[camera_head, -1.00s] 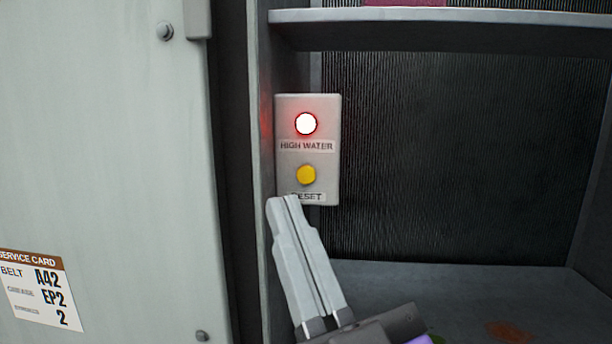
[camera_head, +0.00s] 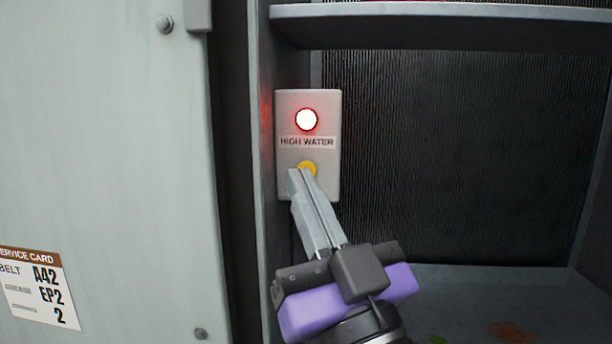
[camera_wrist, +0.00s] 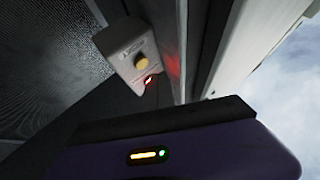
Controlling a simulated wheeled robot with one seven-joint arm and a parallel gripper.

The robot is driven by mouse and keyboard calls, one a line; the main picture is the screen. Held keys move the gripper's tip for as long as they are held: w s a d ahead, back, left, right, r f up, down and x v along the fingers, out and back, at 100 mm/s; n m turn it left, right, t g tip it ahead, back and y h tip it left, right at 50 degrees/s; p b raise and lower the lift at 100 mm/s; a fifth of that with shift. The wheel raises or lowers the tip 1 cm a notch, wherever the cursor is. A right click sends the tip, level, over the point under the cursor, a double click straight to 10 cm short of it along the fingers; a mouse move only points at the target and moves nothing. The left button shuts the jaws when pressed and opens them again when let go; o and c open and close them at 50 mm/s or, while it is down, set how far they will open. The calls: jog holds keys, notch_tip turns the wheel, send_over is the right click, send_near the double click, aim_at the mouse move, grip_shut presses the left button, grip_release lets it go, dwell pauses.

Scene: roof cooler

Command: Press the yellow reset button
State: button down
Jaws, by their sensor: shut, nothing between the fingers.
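The yellow reset button (camera_head: 307,167) sits on the lower part of a pale control box (camera_head: 325,180), under a lit red-rimmed lamp (camera_head: 306,119) and a "HIGH WATER" label. My gripper (camera_head: 299,172) is shut and empty. In the head view its fingertips overlap the button's lower edge and hide the "RESET" label; I cannot tell whether they touch it. In the wrist view the yellow button (camera_wrist: 141,61) shows whole on the box (camera_wrist: 119,38), with the red lamp glow (camera_wrist: 148,81) beside it. The fingers do not show clearly there.
A grey door panel (camera_head: 100,150) with a service card (camera_head: 38,288) stands at the left. A shelf (camera_head: 450,22) runs above the box. A dark ribbed pad (camera_head: 440,150) fills the back. Open space lies right of the box, above the compartment floor (camera_head: 450,290).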

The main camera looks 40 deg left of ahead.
jog(key=shift+w+a, duration=0.3)
jog(key=shift+w, duration=0.2)
jog(key=shift+w+a, duration=0.1)
jog(key=shift+w, duration=0.05)
dwell(1.7)
jog(key=shift+w+a+b, duration=0.15)
jog(key=shift+w+b, duration=0.1)
jog(key=shift+b, duration=0.05)
jog(key=shift+w+a, duration=0.2)
jog(key=shift+w, duration=0.15)
dwell(0.8)
jog(key=shift+s+d, duration=0.1)
jog(key=shift+s, duration=0.05)
jog(key=shift+s+d, duration=0.35)
jog(key=shift+s, duration=0.25)
jog(key=shift+s, duration=0.1)
jog(key=shift+s+d+p, duration=0.15)
jog(key=shift+s+d, duration=0.5)
jog(key=shift+s, duration=0.35)
jog(key=shift+s+d+p, duration=0.15)
jog(key=shift+s+d, duration=0.5)
jog(key=shift+s, duration=0.35)
